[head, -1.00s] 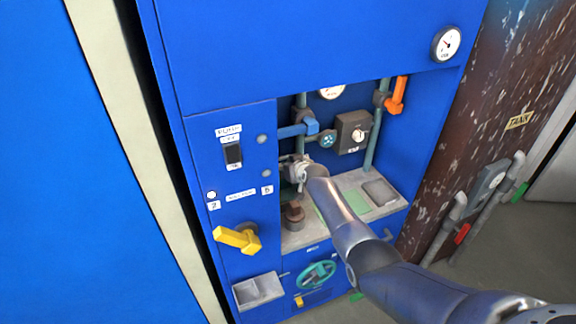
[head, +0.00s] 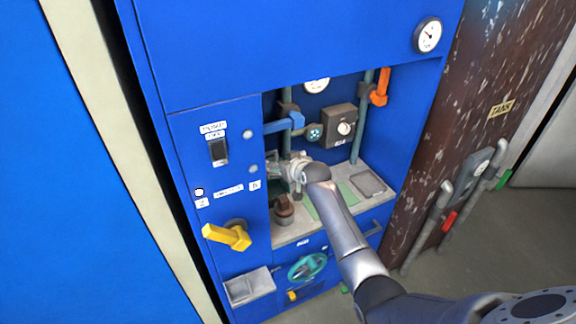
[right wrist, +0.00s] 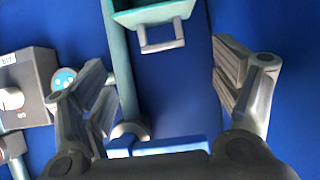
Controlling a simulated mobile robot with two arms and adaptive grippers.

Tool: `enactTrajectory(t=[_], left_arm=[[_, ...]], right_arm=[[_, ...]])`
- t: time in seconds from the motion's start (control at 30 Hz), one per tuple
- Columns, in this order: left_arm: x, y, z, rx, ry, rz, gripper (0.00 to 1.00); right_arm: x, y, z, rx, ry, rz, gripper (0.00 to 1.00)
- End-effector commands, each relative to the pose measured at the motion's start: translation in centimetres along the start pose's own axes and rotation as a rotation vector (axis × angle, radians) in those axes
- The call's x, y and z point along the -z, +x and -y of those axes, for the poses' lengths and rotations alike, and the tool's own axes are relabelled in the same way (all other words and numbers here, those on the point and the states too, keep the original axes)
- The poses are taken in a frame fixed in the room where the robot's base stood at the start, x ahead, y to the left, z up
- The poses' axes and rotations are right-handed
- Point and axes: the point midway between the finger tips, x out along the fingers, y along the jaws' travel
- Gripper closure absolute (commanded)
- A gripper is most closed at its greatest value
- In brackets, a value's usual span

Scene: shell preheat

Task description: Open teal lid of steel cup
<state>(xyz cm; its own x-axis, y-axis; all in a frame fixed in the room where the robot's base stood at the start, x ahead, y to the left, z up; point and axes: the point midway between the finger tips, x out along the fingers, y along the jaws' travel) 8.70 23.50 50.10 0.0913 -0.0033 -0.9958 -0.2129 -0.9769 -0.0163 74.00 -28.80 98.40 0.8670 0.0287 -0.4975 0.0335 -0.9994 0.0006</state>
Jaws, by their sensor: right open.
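A teal box-like piece (right wrist: 155,12) with a grey loop handle (right wrist: 161,38) shows at the top of the right wrist view, cut off by the frame edge. It may be the teal lid; I cannot tell for sure. I cannot make out the steel cup in either view. My right gripper (head: 284,166) reaches into the cabinet recess, near its left side. In the right wrist view its fingers (right wrist: 168,85) are wide apart with nothing between them touching. The teal piece lies beyond and between the fingers. My left gripper is not in view.
A blue lever (head: 284,123) is just above my right gripper. A brown fitting (head: 283,211) stands on the shelf below. A yellow handle (head: 228,236) juts from the panel. The recess's left wall is close.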

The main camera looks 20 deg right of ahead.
Motion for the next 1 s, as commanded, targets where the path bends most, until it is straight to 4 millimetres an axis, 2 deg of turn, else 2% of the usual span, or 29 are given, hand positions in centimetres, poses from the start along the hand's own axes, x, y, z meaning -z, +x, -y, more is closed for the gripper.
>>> enactTrajectory(t=[0.2,0.4,0.87,0.97,1.0], left_arm=[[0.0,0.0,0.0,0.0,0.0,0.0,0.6],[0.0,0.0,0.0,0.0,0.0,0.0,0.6],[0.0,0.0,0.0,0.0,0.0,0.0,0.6],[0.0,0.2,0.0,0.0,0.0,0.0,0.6],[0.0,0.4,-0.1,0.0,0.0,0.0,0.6]], right_arm=[[0.0,-2.5,0.0,-0.001,-0.001,-0.001,0.16],[0.1,-4.0,0.0,0.0,0.0,-0.002,0.16],[-0.1,-4.5,0.0,0.0,0.0,0.001,0.16],[-2.3,-3.9,0.2,-0.001,0.0,0.028,0.16],[-4.2,-3.4,0.3,-0.002,-0.001,0.052,0.16]])
